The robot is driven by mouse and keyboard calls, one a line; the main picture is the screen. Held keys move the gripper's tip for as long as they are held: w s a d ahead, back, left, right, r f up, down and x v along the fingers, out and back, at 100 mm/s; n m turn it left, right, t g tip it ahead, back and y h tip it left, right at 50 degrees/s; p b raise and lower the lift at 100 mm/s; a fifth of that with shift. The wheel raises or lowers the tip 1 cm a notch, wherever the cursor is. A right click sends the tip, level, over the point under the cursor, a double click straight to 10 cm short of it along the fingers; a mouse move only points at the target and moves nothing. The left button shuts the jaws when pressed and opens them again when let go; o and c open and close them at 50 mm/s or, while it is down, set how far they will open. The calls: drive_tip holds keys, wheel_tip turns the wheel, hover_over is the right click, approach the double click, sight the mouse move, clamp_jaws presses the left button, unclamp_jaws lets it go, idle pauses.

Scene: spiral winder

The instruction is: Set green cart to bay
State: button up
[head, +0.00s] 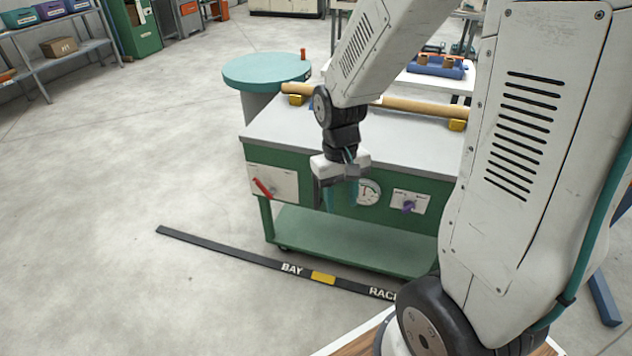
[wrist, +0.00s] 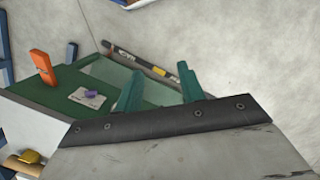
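The green cart (head: 350,243) has a grey top, a lower shelf and a front face with a red lever (head: 263,187), a round gauge (head: 368,191) and a purple knob (head: 408,207). It stands behind a dark floor strip (head: 215,247) lettered BAY and RACK, with a yellow piece (head: 323,278) between the words. The strip's right end is hidden by my arm. My gripper (head: 341,198) hangs before the cart's front face, between lever and gauge. In the wrist view its teal fingers (wrist: 160,88) are apart with nothing between them; the purple knob (wrist: 95,93) lies left of them.
A long tan tube (head: 410,104) lies in yellow holders on the cart's top. A round teal-topped stand (head: 266,70) is behind its left end. Shelves (head: 60,45) line the back left. The floor at left is clear. An orange piece (wrist: 42,66) shows in the wrist view.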

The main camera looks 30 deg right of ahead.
drive_tip(key=w+d+f+t+h, duration=0.1)
drive_tip(key=w+d+f+t, duration=0.15)
drive_tip(key=w+f, duration=0.6)
drive_tip(key=w+d+f+m+t, duration=0.1)
drive_tip(key=w+d+f+t, duration=0.2)
drive_tip(key=f, duration=1.1)
drive_tip(key=w+d+f+t+h, duration=0.15)
drive_tip(key=w+f+t, duration=0.3)
drive_tip(key=f, duration=0.65)
drive_tip(key=w+d+r+t+h, duration=0.2)
drive_tip(key=w+r+t, duration=0.5)
drive_tip(key=r+t, duration=0.25)
drive_tip(key=x, duration=0.8)
drive_tip(key=shift+d+r, duration=0.1)
clamp_jaws()
